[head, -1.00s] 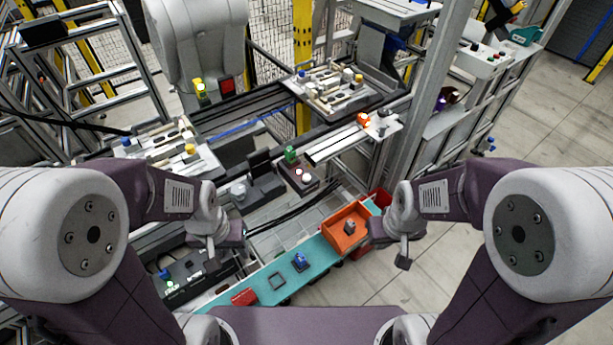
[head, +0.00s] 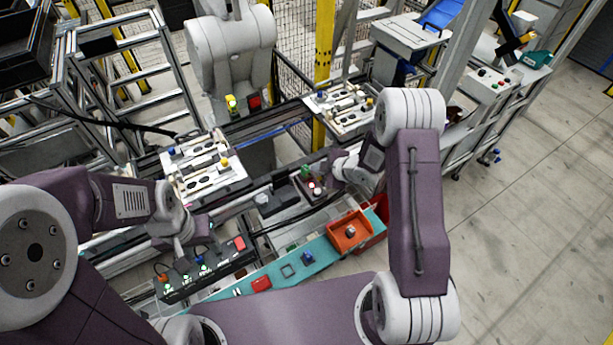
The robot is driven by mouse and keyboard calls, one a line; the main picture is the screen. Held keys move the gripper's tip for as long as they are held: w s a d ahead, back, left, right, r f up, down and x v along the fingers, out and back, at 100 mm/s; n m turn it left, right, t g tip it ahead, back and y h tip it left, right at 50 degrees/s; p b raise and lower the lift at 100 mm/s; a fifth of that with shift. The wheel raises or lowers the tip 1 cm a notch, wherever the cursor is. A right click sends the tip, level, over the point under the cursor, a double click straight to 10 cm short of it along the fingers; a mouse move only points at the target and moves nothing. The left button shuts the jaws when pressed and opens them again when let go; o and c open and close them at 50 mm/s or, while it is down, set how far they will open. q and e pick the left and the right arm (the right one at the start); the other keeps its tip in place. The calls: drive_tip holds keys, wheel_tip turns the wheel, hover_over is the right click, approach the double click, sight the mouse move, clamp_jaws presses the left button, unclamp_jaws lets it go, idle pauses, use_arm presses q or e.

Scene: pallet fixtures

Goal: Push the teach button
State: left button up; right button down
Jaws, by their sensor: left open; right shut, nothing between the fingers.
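A small dark button box (head: 309,188) in mid-picture carries a green part, a glowing red button (head: 311,185) and a whitish button (head: 316,191). A black panel (head: 208,271) at lower left carries several coloured buttons with small labels, too small to read surely. I cannot tell which button is the teach button. My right gripper (head: 331,181) is shut and empty, just right of the button box; whether it touches is unclear. My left gripper (head: 180,248) is open above the far left part of the black panel; its fingertips are hard to make out.
A teal shelf (head: 322,252) holds an orange bin (head: 362,240), a blue part (head: 308,257) and a red part (head: 261,283). White fixture plates (head: 204,176) (head: 340,108) stand on the conveyor. A large grey robot arm (head: 231,50) stands behind. The floor at right is clear.

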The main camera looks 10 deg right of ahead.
sight(320, 193)
use_arm(q)
drive_tip(key=shift+w+d+r, duration=0.1)
drive_tip(key=shift+d+r, duration=0.1)
drive_tip(key=shift+r, duration=0.7)
use_arm(e)
drive_tip(key=shift+s+d+m, duration=0.3)
drive_tip(key=shift+s+d, duration=0.05)
drive_tip(key=shift+d, duration=0.3)
use_arm(q)
drive_tip(key=shift+a+f, duration=0.1)
use_arm(e)
drive_tip(key=shift+a, duration=0.1)
use_arm(q)
wheel_tip(320, 193, down, 7)
drive_tip(key=b, duration=0.7)
drive_tip(key=shift+f, duration=0.15)
use_arm(e)
wheel_tip(320, 193, down, 9)
drive_tip(key=shift+r, duration=0.2)
use_arm(q)
drive_tip(key=shift+f+b, duration=0.4)
use_arm(e)
drive_tip(key=shift+f, duration=0.4)
